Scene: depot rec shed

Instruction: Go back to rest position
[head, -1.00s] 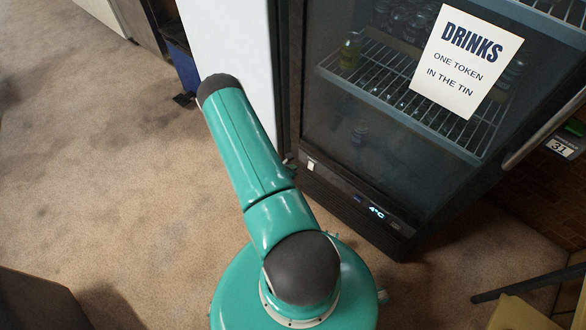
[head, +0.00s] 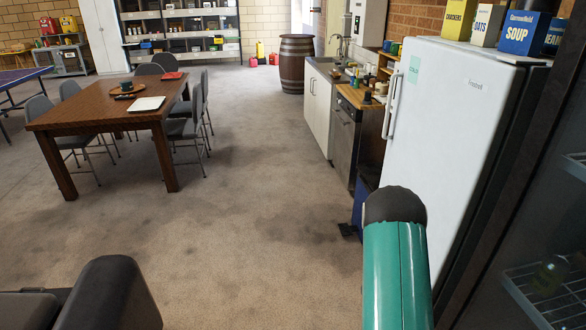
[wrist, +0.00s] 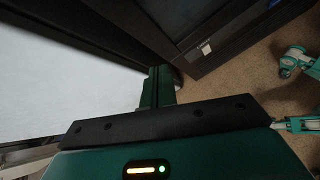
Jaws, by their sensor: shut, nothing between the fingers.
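My gripper (wrist: 160,74) shows in the wrist view with its short green fingers together and nothing between them. It is beside a white panel on the left of that view, with a dark appliance base (wrist: 205,50) with a small lit display beyond it. I cannot tell whether the fingers touch anything. In the head view my green arm with its dark rounded joint rises at the lower right, in front of the white fridge (head: 450,130). The gripper itself is hidden in the head view.
A glass-fronted drinks fridge (head: 545,220) stands at the right edge. A kitchen counter (head: 319,100) and a barrel (head: 296,65) lie beyond the white fridge. A wooden table (head: 85,118) with chairs stands left. A dark padded seat (head: 112,295) is at lower left. The carpet between is clear.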

